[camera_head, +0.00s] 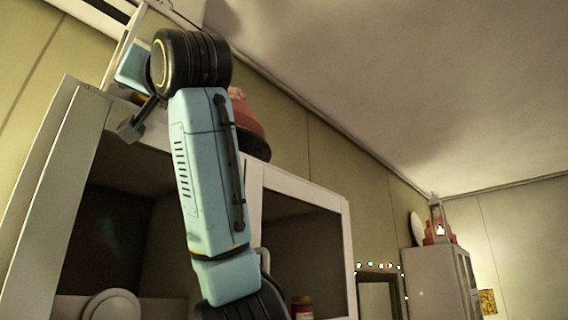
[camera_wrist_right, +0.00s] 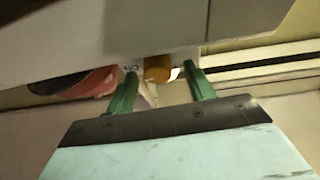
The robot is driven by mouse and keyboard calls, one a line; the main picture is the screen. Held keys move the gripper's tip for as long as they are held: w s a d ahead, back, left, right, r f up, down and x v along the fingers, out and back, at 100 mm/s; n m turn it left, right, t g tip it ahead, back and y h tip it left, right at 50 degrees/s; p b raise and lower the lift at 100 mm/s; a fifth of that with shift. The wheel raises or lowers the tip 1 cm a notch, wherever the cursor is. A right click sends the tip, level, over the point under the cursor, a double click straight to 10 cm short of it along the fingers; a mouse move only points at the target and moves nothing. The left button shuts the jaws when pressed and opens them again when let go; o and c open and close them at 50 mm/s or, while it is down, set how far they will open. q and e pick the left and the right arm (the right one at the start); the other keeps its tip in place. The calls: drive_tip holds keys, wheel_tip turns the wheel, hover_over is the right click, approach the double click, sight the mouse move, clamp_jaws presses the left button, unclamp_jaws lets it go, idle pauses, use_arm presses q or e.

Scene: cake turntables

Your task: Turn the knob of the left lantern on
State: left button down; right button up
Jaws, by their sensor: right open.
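In the right wrist view, my right gripper (camera_wrist_right: 164,76) is open, with its two green fingers apart. A short orange-brown knob (camera_wrist_right: 157,69) shows between the fingertips, with a visible gap to each finger. Small dark lettering on a pale patch (camera_wrist_right: 130,68) sits left of the knob; I cannot read it surely. I cannot tell whether the knob is level with the tips or a little beyond. In the head view my raised arm rises in front of the cabinet and hides much of its top; the knob and the gripper's fingers cannot be made out there. My left gripper is not in view.
A white cabinet (camera_head: 70,170) with open compartments fills the left. A red rounded object (camera_head: 248,125) stands on top, partly behind my arm; a red shape (camera_wrist_right: 75,82) also shows in the wrist view. Another cabinet (camera_head: 430,280) at right bears a red object with a bright light (camera_head: 440,230).

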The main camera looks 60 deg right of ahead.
drive_tip(key=b+v, duration=0.7)
drive_tip(key=v, duration=0.7)
drive_tip(key=w+d+m+g+h+p, duration=0.1)
drive_tip(key=d+m+g+h, duration=0.3)
drive_tip(key=d+m, duration=0.5)
drive_tip(key=w+d+m+g+h+p, duration=0.1)
drive_tip(key=d+m+g+h, duration=0.2)
drive_tip(key=d, duration=1.9)
drive_tip(key=shift+d+m+g+h+p, duration=0.2)
drive_tip(key=shift+m+g+h+p, duration=0.15)
drive_tip(key=shift+m+h, duration=2.8)
drive_tip(key=shift+m+y, duration=0.55)
drive_tip(key=shift+y, duration=0.1)
